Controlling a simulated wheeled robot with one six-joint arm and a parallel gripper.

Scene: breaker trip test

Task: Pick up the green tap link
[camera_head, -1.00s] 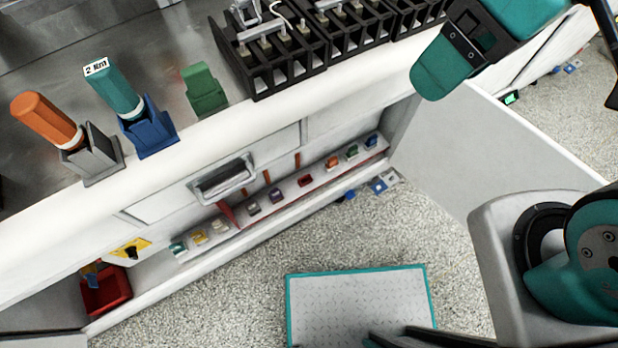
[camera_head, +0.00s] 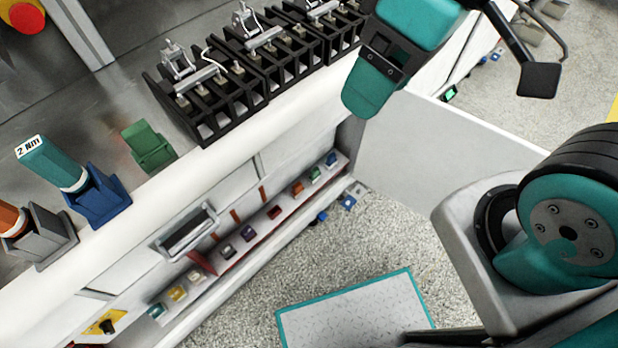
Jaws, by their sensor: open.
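The small green link (camera_head: 315,174) stands in a row of coloured pieces on the low shelf under the bench. It is near the right end of the row, between an orange piece (camera_head: 297,188) and a blue piece (camera_head: 331,159). It is small in the picture and its shape is hard to make out. Part of my teal and black arm (camera_head: 372,85) hangs over the bench's front edge, at the right end of the black terminal blocks. I cannot make out the jaws of my gripper in the picture. Nothing of my arm touches the green link.
On the bench stand black terminal blocks (camera_head: 205,100), a green holder (camera_head: 148,147), and a teal driver (camera_head: 50,163) in a blue holder (camera_head: 97,197). An open white door panel (camera_head: 440,150) stands right of the shelf. A teal-edged plate (camera_head: 350,315) lies on the speckled floor.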

